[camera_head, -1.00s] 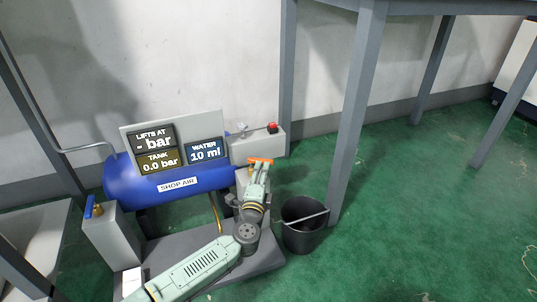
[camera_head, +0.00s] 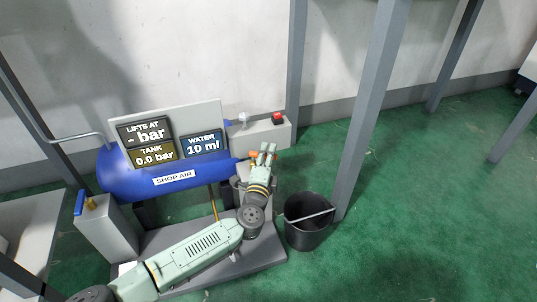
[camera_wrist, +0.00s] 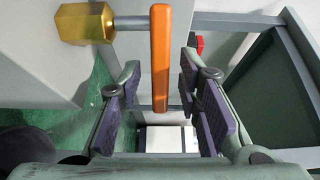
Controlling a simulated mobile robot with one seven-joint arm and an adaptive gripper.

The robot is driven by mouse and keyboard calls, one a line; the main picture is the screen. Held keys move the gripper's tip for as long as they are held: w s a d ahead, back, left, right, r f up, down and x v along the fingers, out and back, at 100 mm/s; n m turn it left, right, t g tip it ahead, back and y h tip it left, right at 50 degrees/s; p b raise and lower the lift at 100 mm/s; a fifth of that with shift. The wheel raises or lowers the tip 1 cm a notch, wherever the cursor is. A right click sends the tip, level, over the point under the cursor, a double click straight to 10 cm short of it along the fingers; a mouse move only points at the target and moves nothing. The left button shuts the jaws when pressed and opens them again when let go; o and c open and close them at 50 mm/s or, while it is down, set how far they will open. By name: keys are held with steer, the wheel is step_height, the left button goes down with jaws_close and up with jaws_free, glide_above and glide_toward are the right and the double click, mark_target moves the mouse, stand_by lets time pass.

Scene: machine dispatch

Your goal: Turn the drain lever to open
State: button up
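The drain lever is an orange bar. In the wrist view the orange lever (camera_wrist: 160,58) stands upright in the picture, joined by a metal stem to a brass valve (camera_wrist: 86,23) at the left. In the head view only a small orange part of the lever (camera_head: 253,154) shows, just left of my fingers; the rest looks hidden. My gripper (camera_head: 268,150) is at the right end of the blue tank. In the wrist view my gripper (camera_wrist: 160,80) is open, with one finger on each side of the lever and gaps visible; it does not grip it.
A blue tank (camera_head: 125,180) carries displays reading "Tank 0.0 bar", "Water 10 ml" and "Lifts at - bar". A grey box (camera_head: 260,136) with a red button (camera_head: 277,118) stands behind my gripper. A black bucket (camera_head: 306,235) is at right. A blue-handled valve (camera_head: 80,203) is at left.

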steer(key=shift+c, duration=0.2)
jaws_close()
stand_by(0.6)
